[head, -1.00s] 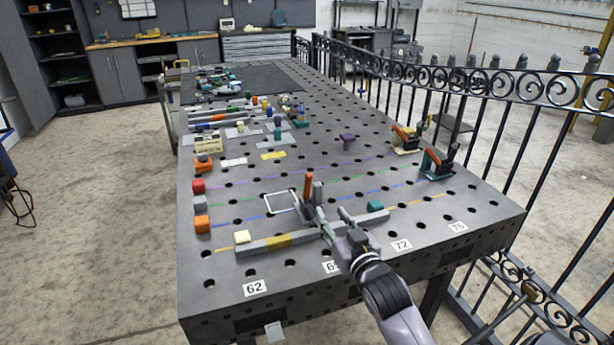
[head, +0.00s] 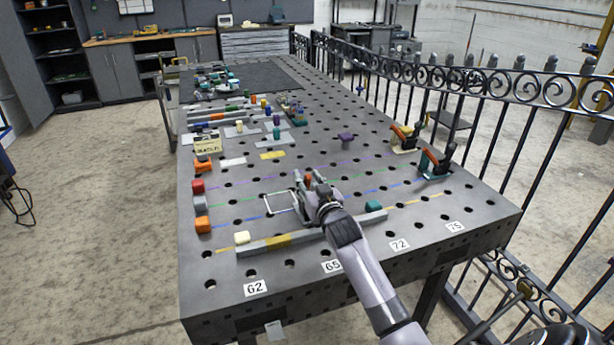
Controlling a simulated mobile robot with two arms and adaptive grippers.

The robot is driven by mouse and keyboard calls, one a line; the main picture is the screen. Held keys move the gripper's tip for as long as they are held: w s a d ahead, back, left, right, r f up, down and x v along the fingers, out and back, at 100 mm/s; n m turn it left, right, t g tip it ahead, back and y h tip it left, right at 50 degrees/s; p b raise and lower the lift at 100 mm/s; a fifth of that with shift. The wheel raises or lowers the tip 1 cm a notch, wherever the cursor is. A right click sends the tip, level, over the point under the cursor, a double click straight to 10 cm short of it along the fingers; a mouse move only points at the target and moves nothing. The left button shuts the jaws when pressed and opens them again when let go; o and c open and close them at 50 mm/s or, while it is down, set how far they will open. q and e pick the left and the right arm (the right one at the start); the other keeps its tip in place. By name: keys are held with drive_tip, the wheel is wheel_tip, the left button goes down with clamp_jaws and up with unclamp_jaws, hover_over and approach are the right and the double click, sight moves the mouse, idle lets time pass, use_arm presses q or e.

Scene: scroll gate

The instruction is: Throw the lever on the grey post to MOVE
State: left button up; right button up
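An orange lever (head: 308,179) stands near the middle of the table, and only its upper part shows past my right gripper. The grey post beside it, seen clearly a second ago, is now mostly hidden behind the gripper. No MOVE marking can be read. My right gripper (head: 303,190) is at the lever, with one finger on the left side of it. The far finger is hard to make out, so I cannot tell whether it touches or grips the lever. My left gripper is not in view.
A long grey bar (head: 280,243) lies in front, with a cream block (head: 242,237) and a teal block (head: 373,205) by it. A white square outline (head: 270,208) is left of the gripper. Two clamps (head: 434,163) (head: 404,138) stand at right. Colored blocks (head: 202,224) line the left edge.

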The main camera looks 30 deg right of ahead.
drive_tip(key=shift+w+d, duration=0.2)
drive_tip(key=shift+w, duration=0.4)
drive_tip(key=shift+c, duration=0.4)
clamp_jaws()
